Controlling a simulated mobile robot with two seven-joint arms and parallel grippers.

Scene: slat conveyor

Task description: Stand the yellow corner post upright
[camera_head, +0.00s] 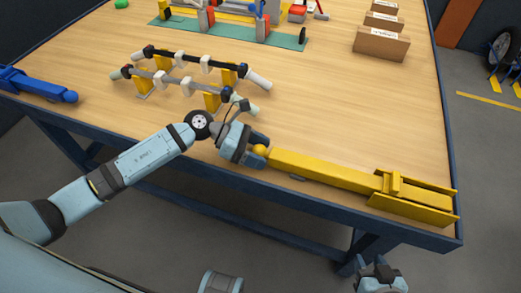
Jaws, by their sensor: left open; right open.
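The yellow corner post (325,170) lies flat on the wooden table along its front right edge. Its round knob end (260,150) points left and its wide flanged end (415,197) is near the right front corner. My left gripper (258,150) is at the knob end, its fingers around or beside the knob; contact cannot be told. It is open. My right gripper (381,276) is low at the bottom edge, in front of the table and apart from the post. Its fingers are only partly visible.
A blue post (40,88) lies at the left edge. Dark bars on yellow supports (212,98) stand behind my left gripper. A green mat (230,31) with parts and cardboard bins (381,43) are at the back. The table's right middle (340,105) is clear.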

